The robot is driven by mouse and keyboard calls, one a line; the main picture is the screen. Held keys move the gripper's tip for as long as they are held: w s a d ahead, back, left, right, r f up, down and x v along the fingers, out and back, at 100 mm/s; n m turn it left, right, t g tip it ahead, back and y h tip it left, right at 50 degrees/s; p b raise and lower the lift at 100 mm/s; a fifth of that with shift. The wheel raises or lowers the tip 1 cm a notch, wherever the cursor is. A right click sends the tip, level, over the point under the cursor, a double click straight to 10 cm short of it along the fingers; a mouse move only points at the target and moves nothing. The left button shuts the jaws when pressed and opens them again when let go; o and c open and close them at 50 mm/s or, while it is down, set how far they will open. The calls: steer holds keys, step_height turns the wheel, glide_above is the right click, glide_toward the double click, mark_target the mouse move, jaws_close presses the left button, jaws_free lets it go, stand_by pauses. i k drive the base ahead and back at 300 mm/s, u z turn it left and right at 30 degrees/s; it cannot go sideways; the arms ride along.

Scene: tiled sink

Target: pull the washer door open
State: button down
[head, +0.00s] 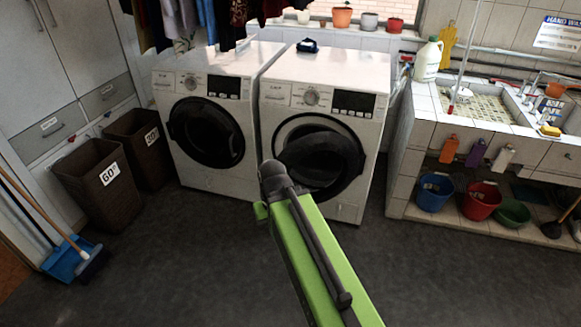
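Two white front-loading washers stand side by side against the back wall. On the right washer (367,78), the dark round door (335,160) appears to stand ajar, swung out toward the right. Part of the opening's pale rim and dark inside shows at its upper left. The left washer (178,88) has its dark round door (206,132) shut. My green and dark arm reaches up from the bottom right, and its end covers the lower left edge of the right washer's door. My gripper is hidden by the arm, so contact with the door cannot be seen.
Brown bins (97,185) and a blue dustpan (66,258) stand at the left. A tiled sink counter (425,108) with buckets (435,190) below is at the right. Clothes hang over the left washer. The dark floor (170,265) in front is clear.

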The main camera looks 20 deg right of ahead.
mark_target(328, 172)
steer(key=u, duration=0.45)
steer(key=i, duration=0.55)
steer(key=u, duration=0.5)
steer(key=i, duration=1.55)
steer(key=z, duration=0.35)
